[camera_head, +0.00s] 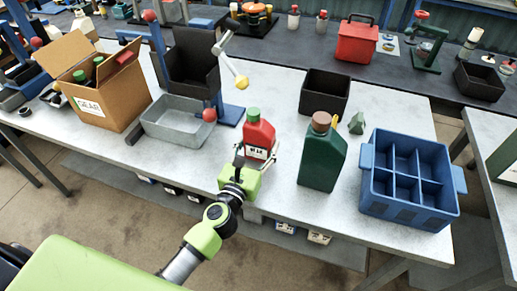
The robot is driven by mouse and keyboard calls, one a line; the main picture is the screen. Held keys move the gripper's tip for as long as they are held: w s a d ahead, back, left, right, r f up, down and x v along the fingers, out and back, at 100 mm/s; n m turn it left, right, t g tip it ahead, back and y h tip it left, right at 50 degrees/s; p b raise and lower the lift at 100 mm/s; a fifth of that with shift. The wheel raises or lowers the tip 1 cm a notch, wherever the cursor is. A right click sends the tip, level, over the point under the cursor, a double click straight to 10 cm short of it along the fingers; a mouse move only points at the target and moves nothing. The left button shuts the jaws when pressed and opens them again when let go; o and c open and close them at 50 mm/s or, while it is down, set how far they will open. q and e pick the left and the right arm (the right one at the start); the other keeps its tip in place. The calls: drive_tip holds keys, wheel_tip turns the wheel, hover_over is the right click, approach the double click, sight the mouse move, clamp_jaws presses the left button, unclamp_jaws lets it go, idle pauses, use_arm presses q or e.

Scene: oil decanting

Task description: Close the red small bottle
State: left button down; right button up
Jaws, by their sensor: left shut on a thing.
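The small red bottle (260,139) stands upright near the middle of the table, with a white label on its front and a green cap (253,114) on or at its neck. I cannot tell how tightly the cap sits. My left gripper (256,158) comes from the front edge and is shut on the lower part of the red bottle. Its fingers partly cover the bottle's base. My right gripper is not in view.
A large green bottle (322,157) with a brown cap stands right of the red bottle. A blue divided crate (440,213), a black bin (324,94), a grey tray (176,127) and a cardboard box (117,97) surround it. A yellow-tipped lever (236,73) hangs behind.

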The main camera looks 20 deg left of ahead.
use_arm(q)
drive_tip(key=shift+f, duration=0.3)
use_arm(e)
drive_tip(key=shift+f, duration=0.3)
use_arm(q)
drive_tip(key=shift+f, duration=0.2)
drive_tip(key=c, duration=0.7)
unclamp_jaws()
drive_tip(key=shift+c, duration=0.2)
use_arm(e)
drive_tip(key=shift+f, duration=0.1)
use_arm(q)
drive_tip(key=shift+r, duration=0.25)
drive_tip(key=s+b, duration=0.1)
drive_tip(key=s, duration=0.6)
drive_tip(key=s+b, duration=0.1)
drive_tip(key=s, duration=0.2)
drive_tip(key=shift+s+a+f+b, duration=0.2)
drive_tip(key=shift+s+f+b, duration=0.05)
drive_tip(key=shift+s+b, duration=0.1)
drive_tip(key=shift+s+r, duration=0.2)
drive_tip(key=shift+s, duration=0.5)
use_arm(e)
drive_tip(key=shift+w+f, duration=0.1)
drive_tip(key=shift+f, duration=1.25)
